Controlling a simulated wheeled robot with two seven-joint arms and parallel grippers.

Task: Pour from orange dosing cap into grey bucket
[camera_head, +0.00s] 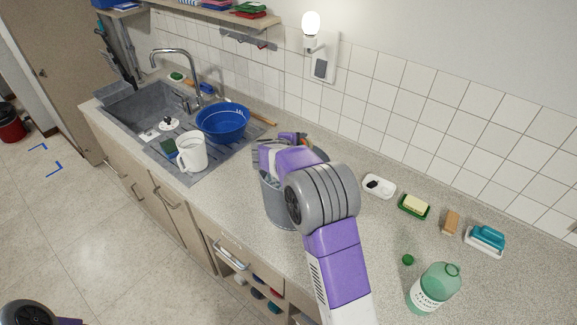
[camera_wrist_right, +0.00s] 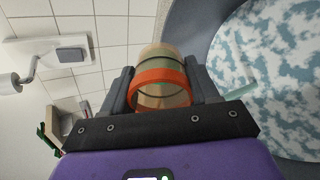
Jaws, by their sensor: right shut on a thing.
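The grey bucket (camera_head: 274,208) stands on the counter, partly hidden behind my right arm. In the right wrist view its grey wall (camera_wrist_right: 205,35) fills the right side, and a blue-and-white patchy surface shows inside. My right gripper (camera_wrist_right: 162,88) is shut on the orange dosing cap (camera_wrist_right: 160,76), a see-through cup with an orange band between the two fingers. The cap is beside the bucket's opening in that view and looks tipped; its contents are unclear. In the head view the right gripper (camera_head: 287,143) is over the bucket, the cap mostly hidden. My left gripper is out of view.
A blue basin (camera_head: 223,121) and a white jug (camera_head: 192,152) stand by the sink (camera_head: 150,107). A green bottle (camera_head: 434,288), a small green cap (camera_head: 408,259), a soap dish (camera_head: 414,206) and brushes lie right.

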